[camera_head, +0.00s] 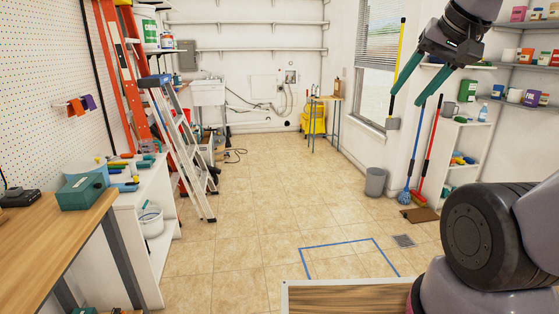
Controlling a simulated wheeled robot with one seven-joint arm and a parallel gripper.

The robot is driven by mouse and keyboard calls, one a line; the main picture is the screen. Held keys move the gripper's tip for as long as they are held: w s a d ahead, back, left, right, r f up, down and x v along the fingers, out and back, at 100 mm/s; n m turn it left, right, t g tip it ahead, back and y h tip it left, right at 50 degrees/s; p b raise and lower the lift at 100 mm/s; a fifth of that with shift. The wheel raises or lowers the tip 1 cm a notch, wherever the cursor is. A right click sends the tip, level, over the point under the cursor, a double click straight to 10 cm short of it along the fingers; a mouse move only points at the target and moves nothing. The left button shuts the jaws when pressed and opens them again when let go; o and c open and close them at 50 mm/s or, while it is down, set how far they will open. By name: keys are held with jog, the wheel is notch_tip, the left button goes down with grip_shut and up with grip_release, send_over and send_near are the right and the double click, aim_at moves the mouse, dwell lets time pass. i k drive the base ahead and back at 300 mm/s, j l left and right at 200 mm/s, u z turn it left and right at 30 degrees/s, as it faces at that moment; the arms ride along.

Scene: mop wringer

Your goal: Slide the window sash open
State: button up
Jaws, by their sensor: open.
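The window (381,62) is in the right wall, with a blind over its upper part and a pale lower pane. I cannot tell how far the sash is raised. My gripper (405,98) is at the upper right, its two green fingers spread apart and pointing down to the left. Nothing shows between the fingers. In the picture it overlaps the right edge of the window; the gap in depth is unclear. My arm link hides part of the wall above.
A yellow mop bucket (313,118) is at the back. Ladders (180,135) lean at left. The tiled floor (255,190) in the middle is clear.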

aim_at(375, 125)
jog(key=i+u, duration=0.15)
jog(key=i, duration=4.05)
jog(key=i+j+z, duration=0.1)
jog(key=i, duration=2.05)
jog(key=i+j+z, duration=0.1)
jog(key=i+z, duration=0.15)
jog(key=i, duration=0.2)
jog(key=i+j+z, duration=0.25)
jog(key=i, duration=0.2)
jog(key=i+j+z, duration=0.2)
jog(key=i, duration=0.25)
jog(key=z, duration=1.4)
jog(key=i+j, duration=0.15)
jog(key=i, duration=0.4)
